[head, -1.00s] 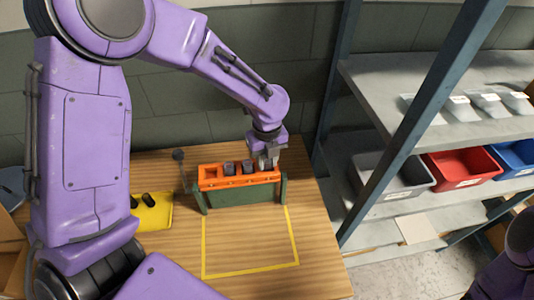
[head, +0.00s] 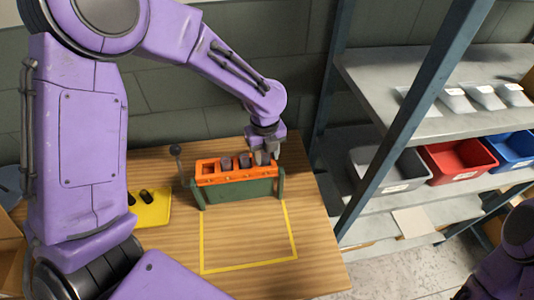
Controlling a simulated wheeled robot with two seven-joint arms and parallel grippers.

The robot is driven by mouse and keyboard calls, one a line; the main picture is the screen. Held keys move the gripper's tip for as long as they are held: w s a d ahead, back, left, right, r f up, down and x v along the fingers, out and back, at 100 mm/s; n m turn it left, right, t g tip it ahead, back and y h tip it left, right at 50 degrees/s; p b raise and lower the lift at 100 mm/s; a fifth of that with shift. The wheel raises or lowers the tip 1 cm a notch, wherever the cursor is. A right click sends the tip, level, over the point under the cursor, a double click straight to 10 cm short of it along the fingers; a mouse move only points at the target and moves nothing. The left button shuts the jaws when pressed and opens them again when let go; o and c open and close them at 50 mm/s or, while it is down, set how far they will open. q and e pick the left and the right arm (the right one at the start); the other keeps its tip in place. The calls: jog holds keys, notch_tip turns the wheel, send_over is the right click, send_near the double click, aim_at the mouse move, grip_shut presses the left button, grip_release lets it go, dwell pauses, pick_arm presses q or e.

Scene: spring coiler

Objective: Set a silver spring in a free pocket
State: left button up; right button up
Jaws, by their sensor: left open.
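An orange holder (head: 234,180) with a row of pockets sits on a green stand on the wooden table. Dark cylindrical pieces, likely springs (head: 226,164), stand in its middle pockets; the leftmost pocket (head: 208,169) looks empty. My left gripper (head: 264,158) points down at the holder's right end and is open. Whether a spring is between its fingers is too small to tell. On the yellow tray (head: 153,213) at left lie dark pieces (head: 146,197), partly hidden by my left arm. My right gripper is out of view; only part of my right arm shows at the lower right.
A lever with a dark knob (head: 176,149) stands at the holder's left. A yellow taped rectangle (head: 249,268) on the table in front is empty. A shelf on the right carries grey (head: 390,172), red (head: 457,160) and blue (head: 511,150) bins behind a blue post (head: 415,117).

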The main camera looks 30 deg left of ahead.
pick_arm(q)
jog(key=shift+s+f+g, duration=0.3)
jog(key=shift+s+f, duration=0.2)
jog(key=shift+f, duration=0.15)
jog(key=shift+a, duration=0.1)
jog(key=r, duration=0.2)
jog(key=w+r+b, duration=0.1)
jog(key=r, duration=0.2)
jog(key=shift+a, duration=0.2)
jog(key=r, duration=0.6)
jog(key=shift+s+d, duration=0.35)
jog(key=r+p, duration=0.1)
jog(key=r, duration=0.1)
jog(key=r+p, duration=0.1)
jog(key=r, duration=0.2)
jog(key=shift+w+r, duration=0.2)
jog(key=shift+r, duration=0.15)
